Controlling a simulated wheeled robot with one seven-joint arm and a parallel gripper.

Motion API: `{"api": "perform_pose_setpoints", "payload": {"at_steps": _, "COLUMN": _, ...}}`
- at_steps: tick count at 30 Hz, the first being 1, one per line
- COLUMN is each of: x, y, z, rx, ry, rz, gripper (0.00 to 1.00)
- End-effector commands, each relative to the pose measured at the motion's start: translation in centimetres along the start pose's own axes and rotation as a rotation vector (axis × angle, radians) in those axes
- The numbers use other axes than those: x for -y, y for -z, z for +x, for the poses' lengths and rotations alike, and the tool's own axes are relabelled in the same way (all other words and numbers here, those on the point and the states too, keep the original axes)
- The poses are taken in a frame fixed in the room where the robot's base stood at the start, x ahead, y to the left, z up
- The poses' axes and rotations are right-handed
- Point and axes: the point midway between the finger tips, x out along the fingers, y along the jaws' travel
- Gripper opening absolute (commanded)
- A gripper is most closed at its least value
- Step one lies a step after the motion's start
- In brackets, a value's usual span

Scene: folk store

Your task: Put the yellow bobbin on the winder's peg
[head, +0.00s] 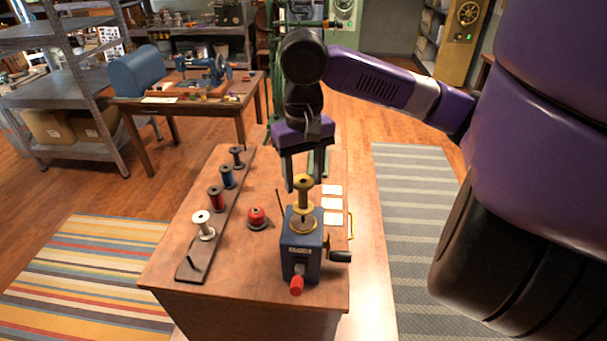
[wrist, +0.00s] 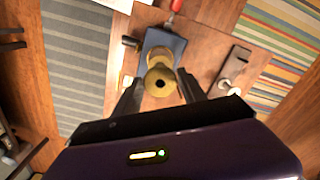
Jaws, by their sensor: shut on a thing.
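The yellow bobbin (head: 303,193) is upright between the fingertips of my gripper (head: 304,184), which is shut on it. In the wrist view the bobbin (wrist: 160,80) shows end-on, its hole facing the camera, between the two dark fingers (wrist: 158,95). The winder (head: 301,255) is a blue box with a brass disc (head: 303,225) on top, a black crank at right and a red knob in front. The bobbin is directly over the disc, its lower end at or very near it. The peg is hidden, so I cannot tell whether the bobbin is around it.
A dark rack (head: 193,265) on the left of the workbench (head: 165,270) carries black, blue, red and white bobbins, with a bare peg at its front end. A red round pincushion-like thing (head: 257,217) sits between rack and winder. White cards (head: 332,204) lie at right.

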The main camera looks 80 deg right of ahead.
Motion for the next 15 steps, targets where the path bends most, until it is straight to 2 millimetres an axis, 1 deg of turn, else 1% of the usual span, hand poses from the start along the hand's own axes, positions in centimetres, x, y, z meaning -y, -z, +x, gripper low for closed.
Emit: {"api": "perform_pose_setpoints", "payload": {"at_steps": 15, "x": 0.0, "y": 0.0, "z": 2.0, "rx": 0.0, "ry": 0.0, "rz": 0.0, "gripper": 0.29}}
